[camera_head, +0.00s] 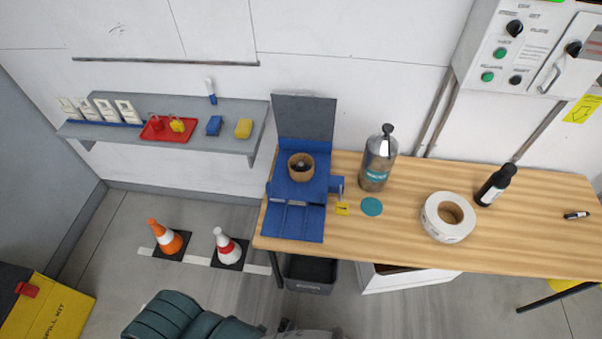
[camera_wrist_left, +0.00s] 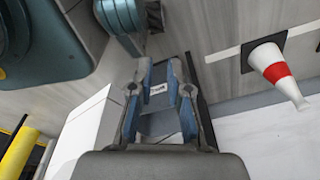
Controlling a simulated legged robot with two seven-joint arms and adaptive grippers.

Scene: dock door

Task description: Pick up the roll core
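A brown cardboard ring, which looks like the roll core (camera_head: 301,167), sits on a blue stand (camera_head: 318,188) at the left end of the wooden table. A white roll (camera_head: 448,217) with a brown centre lies farther right on the table. My left gripper (camera_wrist_left: 162,66) shows in the left wrist view with its two fingers apart and nothing between them. It is low, away from the ring, with a grey bin behind its fingers. A teal part of my arm shows at the bottom of the head view. My right gripper is not in view.
On the table (camera_head: 410,238) are a grey canister (camera_head: 378,160), a teal disc (camera_head: 371,206), a black bottle (camera_head: 494,186) and a marker (camera_head: 576,215). A dark upright panel (camera_head: 304,118) backs the stand. A shelf (camera_head: 190,139) holds small items. Two cones (camera_head: 228,246) stand on the floor.

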